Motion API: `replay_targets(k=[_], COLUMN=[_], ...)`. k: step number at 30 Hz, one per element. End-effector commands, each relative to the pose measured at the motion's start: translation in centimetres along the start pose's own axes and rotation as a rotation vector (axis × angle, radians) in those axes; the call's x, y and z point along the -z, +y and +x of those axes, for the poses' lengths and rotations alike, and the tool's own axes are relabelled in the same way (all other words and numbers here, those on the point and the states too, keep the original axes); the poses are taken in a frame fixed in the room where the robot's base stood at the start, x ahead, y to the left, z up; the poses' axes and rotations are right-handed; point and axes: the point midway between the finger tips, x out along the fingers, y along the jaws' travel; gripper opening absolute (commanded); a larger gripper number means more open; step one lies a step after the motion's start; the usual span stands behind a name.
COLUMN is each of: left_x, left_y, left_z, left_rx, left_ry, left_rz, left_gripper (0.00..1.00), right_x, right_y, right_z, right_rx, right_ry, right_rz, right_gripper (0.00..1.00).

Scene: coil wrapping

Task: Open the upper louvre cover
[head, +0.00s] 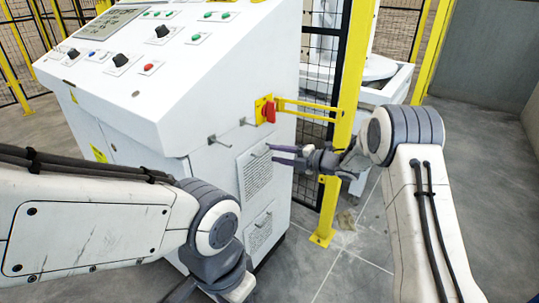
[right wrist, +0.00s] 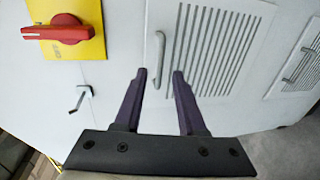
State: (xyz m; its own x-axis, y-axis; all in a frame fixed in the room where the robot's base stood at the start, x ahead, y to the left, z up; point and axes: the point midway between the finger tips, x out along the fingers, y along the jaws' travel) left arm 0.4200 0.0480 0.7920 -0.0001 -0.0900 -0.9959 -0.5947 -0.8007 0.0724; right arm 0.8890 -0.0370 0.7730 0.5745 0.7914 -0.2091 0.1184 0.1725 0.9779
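The upper louvre cover (head: 256,178) is a white slatted panel on the side of the white control cabinet. It looks flush with the side and shut. In the right wrist view the upper louvre cover (right wrist: 212,48) shows its vertical grey handle (right wrist: 159,45). My right gripper (head: 271,154) is in front of the cover's top; its two dark fingers are apart. In the right wrist view, my right gripper (right wrist: 160,74) has the handle's lower end between its fingertips, with nothing clamped; contact cannot be told. My left arm's wrist is at the bottom; its fingers are not clear.
The lower louvre cover (head: 259,232) has its own handle. A red rotary switch on a yellow plate (head: 266,110) and small hooks (head: 218,139) sit above. A yellow post (head: 340,130) and mesh fence stand to the right.

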Motion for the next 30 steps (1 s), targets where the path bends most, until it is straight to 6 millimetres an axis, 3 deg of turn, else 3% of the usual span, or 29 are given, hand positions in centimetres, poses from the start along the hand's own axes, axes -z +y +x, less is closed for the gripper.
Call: replay_targets(k=[6, 17, 18, 21, 30], left_x=[0.0, 0.0, 0.0, 0.0, 0.0], left_y=[0.0, 0.0, 0.0, 0.0, 0.0], left_z=[0.3, 0.3, 0.3, 0.3, 0.3], left_rx=[0.0, 0.0, 0.0, 0.0, 0.0], left_ry=[0.0, 0.0, 0.0, 0.0, 0.0], left_rz=[0.0, 0.0, 0.0, 0.0, 0.0], left_gripper=[0.5, 0.5, 0.5, 0.5, 0.5], right_x=[0.1, 0.0, 0.0, 0.0, 0.0], right_y=[-0.1, 0.0, 0.0, 0.0, 0.0], right_z=[3.0, 3.6, 3.6, 3.6, 3.6], right_rx=[0.001, 0.001, 0.001, 0.001, 0.001], right_ry=[0.0, -0.001, -0.001, -0.001, -0.001], right_rz=[0.001, 0.003, 0.003, 0.002, 0.002], right_gripper=[0.4, 0.4, 0.36, 0.0, 0.0])
